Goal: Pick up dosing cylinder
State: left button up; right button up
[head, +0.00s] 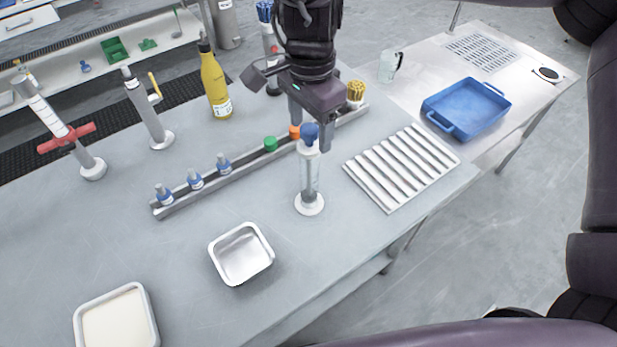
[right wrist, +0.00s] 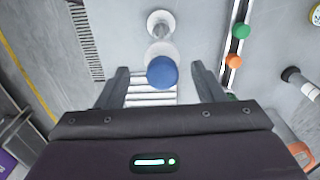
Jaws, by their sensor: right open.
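The dosing cylinder (head: 311,175) stands upright on the grey table, a clear tube with a blue top and a round white base. My right gripper (head: 311,128) is above the table at the cylinder's top, open, its fingers pointing down. In the right wrist view, the blue top (right wrist: 162,72) shows between the two spread fingers (right wrist: 160,88), with visible gaps on both sides. Whether the fingertips are level with the top is hard to tell. The left gripper is out of view.
A rail (head: 238,172) holding small blue-capped bottles and green and orange caps runs behind the cylinder. A white slatted rack (head: 402,166) is to the right, a metal tray (head: 241,254) to the front left. A yellow bottle (head: 215,88) stands behind the rail.

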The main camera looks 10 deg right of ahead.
aim_at(310, 144)
jog(key=shift+w+f+p, duration=0.1)
jog(key=shift+f+p, duration=0.45)
jog(key=shift+f, duration=2.25)
grip_shut()
